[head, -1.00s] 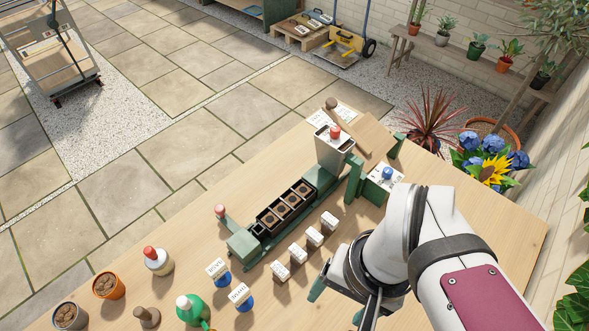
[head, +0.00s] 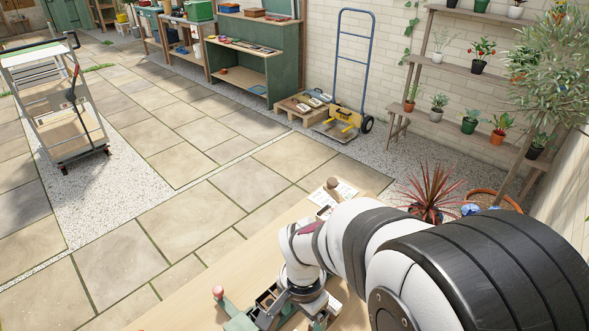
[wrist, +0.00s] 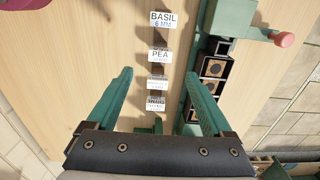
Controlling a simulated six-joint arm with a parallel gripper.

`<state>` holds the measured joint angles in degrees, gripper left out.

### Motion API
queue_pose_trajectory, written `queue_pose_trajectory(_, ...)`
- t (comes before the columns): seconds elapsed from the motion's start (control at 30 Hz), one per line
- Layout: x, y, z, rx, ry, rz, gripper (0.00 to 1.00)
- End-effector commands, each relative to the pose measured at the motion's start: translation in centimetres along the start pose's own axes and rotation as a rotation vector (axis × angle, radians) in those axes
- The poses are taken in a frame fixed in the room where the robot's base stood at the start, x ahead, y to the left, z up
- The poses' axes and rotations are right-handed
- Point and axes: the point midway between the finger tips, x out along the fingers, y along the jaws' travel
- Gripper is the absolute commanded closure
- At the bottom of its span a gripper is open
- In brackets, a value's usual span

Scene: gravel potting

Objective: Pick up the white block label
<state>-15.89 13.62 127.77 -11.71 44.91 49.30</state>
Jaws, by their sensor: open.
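Several white block labels stand in a row on the wooden table in the wrist view. The far one reads BASIL (wrist: 163,19), the one below it reads PEA (wrist: 160,55), and two more (wrist: 157,83) are nearer, with print too small to read surely. My gripper (wrist: 160,75) is open, its two green fingers on either side of the row's nearer part. Nothing is held between them. Finger height above the table is hard to tell. In the head view my arm hides most of the labels and the fingertips.
Dark square cells (wrist: 212,67) in a green holder (wrist: 232,18) run close beside the right finger. A pink-red knob (wrist: 284,39) sticks out at the upper right. Bare table (wrist: 75,65) lies left of the row. A red spiky plant (head: 428,190) stands beyond the table.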

Motion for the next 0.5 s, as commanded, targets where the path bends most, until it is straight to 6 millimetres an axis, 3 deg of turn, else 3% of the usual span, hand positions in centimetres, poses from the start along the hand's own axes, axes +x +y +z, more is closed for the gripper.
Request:
queue_pose_trajectory(0.1, 2.4, 0.1, 0.1, 0.0, -0.002, 0.003, 0.15)
queue_pose_trajectory(0.5, 8.4, 0.1, 0.5, -0.001, -0.001, 0.001, 0.15)
